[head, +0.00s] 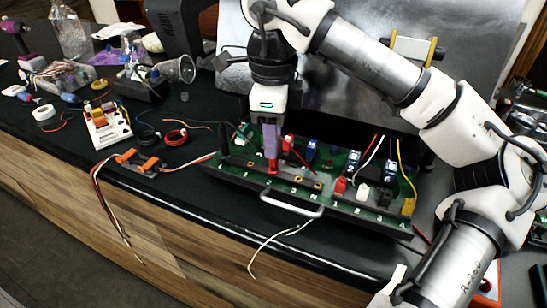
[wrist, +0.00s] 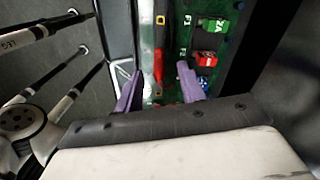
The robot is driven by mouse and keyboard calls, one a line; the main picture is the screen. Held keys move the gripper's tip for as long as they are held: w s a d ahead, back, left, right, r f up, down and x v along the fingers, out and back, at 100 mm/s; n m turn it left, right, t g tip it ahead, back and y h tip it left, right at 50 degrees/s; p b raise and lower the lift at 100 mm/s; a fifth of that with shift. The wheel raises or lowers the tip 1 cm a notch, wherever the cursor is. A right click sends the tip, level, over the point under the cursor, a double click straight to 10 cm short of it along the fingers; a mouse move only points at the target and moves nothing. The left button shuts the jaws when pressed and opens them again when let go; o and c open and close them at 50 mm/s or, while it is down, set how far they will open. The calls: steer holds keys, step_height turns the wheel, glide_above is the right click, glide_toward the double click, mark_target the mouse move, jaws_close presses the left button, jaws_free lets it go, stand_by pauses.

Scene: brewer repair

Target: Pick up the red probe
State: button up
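The red probe (head: 272,166) shows at the left part of the green circuit board (head: 333,160), just under my gripper. In the wrist view, the red probe (wrist: 158,66) stands between the two purple fingers, with a gap on each side. My gripper (head: 271,152) points down over the board, and only one purple finger shows clearly in the head view. In the wrist view my gripper (wrist: 158,80) is open, its fingers on either side of the probe. The probe's lower end is hard to make out.
The board's tray has a metal handle (head: 291,206) in front. Several red, blue and white connectors and loose wires crowd the board. Orange wire connectors (head: 139,162) and a white block with levers (head: 106,124) lie to the left. A metal panel (head: 340,80) stands behind.

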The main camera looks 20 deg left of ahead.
mark_target(273, 170)
step_height(273, 170, down, 5)
steer(key=shift+f+p, duration=0.1)
steer(key=shift+p, duration=0.5)
jaws_close()
